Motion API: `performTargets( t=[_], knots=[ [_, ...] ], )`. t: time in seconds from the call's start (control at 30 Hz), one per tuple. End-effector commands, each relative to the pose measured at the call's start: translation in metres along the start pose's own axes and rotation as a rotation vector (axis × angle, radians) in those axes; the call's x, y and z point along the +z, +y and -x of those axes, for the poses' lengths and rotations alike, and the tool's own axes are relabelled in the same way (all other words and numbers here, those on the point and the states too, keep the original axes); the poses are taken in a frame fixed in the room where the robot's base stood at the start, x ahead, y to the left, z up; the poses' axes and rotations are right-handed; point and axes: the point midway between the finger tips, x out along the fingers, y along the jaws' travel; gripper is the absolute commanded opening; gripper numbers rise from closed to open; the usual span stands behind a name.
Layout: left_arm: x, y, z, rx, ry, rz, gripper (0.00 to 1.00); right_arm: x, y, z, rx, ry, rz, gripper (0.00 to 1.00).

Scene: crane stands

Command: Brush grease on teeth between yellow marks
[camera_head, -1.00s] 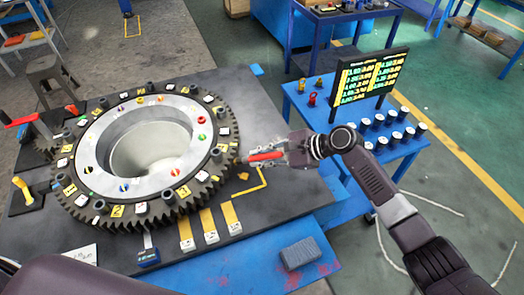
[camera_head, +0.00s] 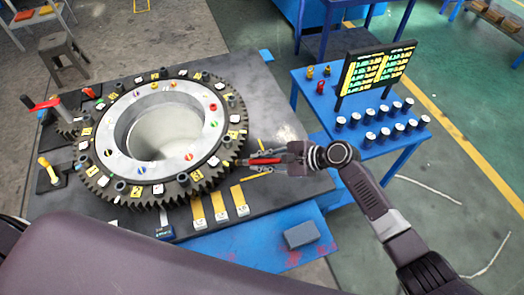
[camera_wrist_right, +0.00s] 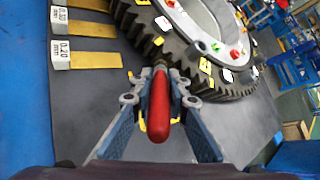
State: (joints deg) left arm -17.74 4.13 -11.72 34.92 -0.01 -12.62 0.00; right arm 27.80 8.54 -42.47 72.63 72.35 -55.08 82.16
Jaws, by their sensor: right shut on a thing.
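A large dark toothed ring (camera_head: 120,190) lies flat on the dark table top, with a pale metal inner ring and several yellow and white labels on its upper face. My right gripper (camera_head: 255,163) is shut on a red-handled brush (camera_head: 268,160). In the right wrist view the brush's red handle (camera_wrist_right: 159,105) lies between the fingers and its far end points at the ring's teeth (camera_wrist_right: 180,60). Whether the tip touches a tooth cannot be told. A yellow mark (camera_wrist_right: 158,41) shows on the teeth near the tip. My left gripper is not in view.
Yellow strips with white labelled blocks (camera_head: 221,215) lie in front of the ring. A grey block (camera_head: 301,233) sits on the blue ledge. A blue side table (camera_head: 300,88) holds several white-topped cans and a display board (camera_head: 375,72). A red-handled crank (camera_head: 48,103) stands at left.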

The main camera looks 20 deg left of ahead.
Motion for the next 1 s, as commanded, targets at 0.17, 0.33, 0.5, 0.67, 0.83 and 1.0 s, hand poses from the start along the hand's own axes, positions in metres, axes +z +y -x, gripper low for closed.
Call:
performTargets(
  t=[0.17, 0.33, 0.5, 0.67, 0.83, 1.0],
  knots=[
    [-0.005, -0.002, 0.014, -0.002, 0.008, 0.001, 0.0, 0.009, 0.008, 0.001, 0.001, -0.001, -0.001, 0.0],
    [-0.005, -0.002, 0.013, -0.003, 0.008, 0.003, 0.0, 0.008, 0.01, 0.0, 0.0, 0.0, 0.0, 0.0],
    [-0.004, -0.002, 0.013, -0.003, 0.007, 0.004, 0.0, 0.007, 0.01, 0.0, 0.0, 0.0, 0.0, 0.0],
    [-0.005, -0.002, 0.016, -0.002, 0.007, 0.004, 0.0, 0.001, 0.013, 0.01, 0.0, 0.002, -0.001, 0.0],
    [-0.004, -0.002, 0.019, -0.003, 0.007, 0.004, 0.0, -0.006, 0.019, 0.025, 0.0, 0.001, -0.001, 0.0],
    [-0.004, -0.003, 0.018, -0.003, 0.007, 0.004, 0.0, -0.015, 0.025, 0.038, 0.0, 0.001, -0.001, 0.0]
  ],
)
